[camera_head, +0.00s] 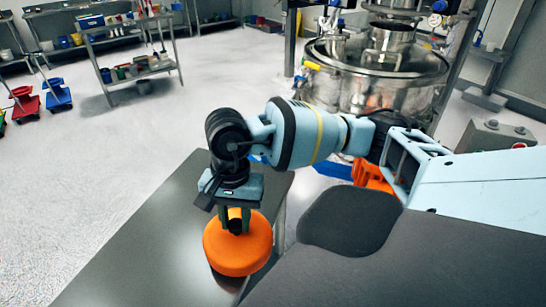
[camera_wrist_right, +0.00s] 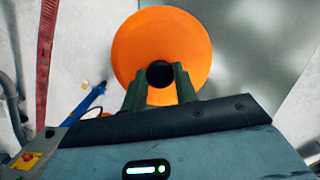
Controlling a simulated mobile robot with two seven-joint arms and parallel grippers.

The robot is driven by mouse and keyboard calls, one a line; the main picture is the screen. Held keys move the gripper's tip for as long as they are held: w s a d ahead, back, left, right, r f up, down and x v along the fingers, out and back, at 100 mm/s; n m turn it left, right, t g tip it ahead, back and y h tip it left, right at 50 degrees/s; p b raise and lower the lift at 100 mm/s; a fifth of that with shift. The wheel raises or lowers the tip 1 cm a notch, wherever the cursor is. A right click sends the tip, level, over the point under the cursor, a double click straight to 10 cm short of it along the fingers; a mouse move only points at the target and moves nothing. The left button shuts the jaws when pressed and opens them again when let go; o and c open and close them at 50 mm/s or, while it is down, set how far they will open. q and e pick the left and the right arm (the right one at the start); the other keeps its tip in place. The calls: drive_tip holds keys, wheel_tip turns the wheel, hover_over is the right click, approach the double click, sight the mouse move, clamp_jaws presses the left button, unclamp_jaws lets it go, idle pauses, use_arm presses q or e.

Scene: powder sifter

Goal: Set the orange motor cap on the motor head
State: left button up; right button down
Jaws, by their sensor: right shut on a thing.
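The orange motor cap (camera_head: 238,256) is a round, thick disc with a dark knob in its middle. My right gripper (camera_head: 236,222) points down and is shut on that knob. In the right wrist view the cap (camera_wrist_right: 190,35) fills the upper middle, with the fingertips (camera_wrist_right: 160,86) on both sides of the knob. The cap is at the right edge of the grey table; I cannot tell whether it touches the top. I cannot make out the motor head for certain. My left gripper is not in view.
The grey metal table (camera_head: 130,245) has a bare top to the left of the cap. A large steel sifter vessel (camera_head: 375,85) stands behind my right arm. An orange object (camera_head: 370,176) is partly hidden behind that arm. Shelving (camera_head: 135,60) stands at the far left.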

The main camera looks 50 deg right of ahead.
sight(227, 257)
drive_tip(key=a+n, duration=0.1)
drive_tip(key=n, duration=0.1)
drive_tip(key=a+n, duration=0.1)
drive_tip(key=n, duration=0.1)
drive_tip(key=s+a+n, duration=0.1)
drive_tip(key=n, duration=0.1)
drive_tip(key=shift+a+f+g, duration=0.2)
drive_tip(key=shift+f+g, duration=0.1)
drive_tip(key=n, duration=0.1)
drive_tip(key=a+n, duration=0.1)
drive_tip(key=n, duration=0.1)
drive_tip(key=a+n+h, duration=0.1)
drive_tip(key=n, duration=0.1)
drive_tip(key=shift+s+f, duration=0.2)
drive_tip(key=shift+s, duration=0.15)
drive_tip(key=shift+n, duration=0.3)
drive_tip(key=shift+s, duration=0.1)
